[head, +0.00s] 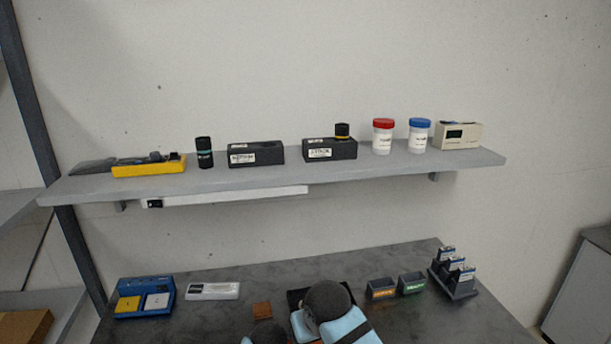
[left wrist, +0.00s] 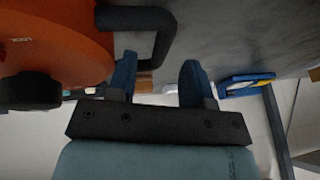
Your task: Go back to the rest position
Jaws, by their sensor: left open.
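My left gripper (left wrist: 158,75) is open in the left wrist view, with two dark blue fingers apart. I see nothing held between them. A small brown piece (left wrist: 144,84) shows beyond the gap, and the dark grey worktop (left wrist: 225,35) lies past the fingers. In the head view, light blue and dark grey arm parts of mine cover the bottom middle, and no fingertips show there. They partly hide a black tray (head: 293,297) on the worktop (head: 220,318). My right gripper is not in view.
The worktop carries a blue tray (head: 165,285), a white box (head: 212,291), a brown square (head: 261,310), two small bins (head: 381,289) and a rack (head: 460,290). A wall shelf (head: 300,178) above holds jars and boxes. A dark post (head: 50,130) stands left.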

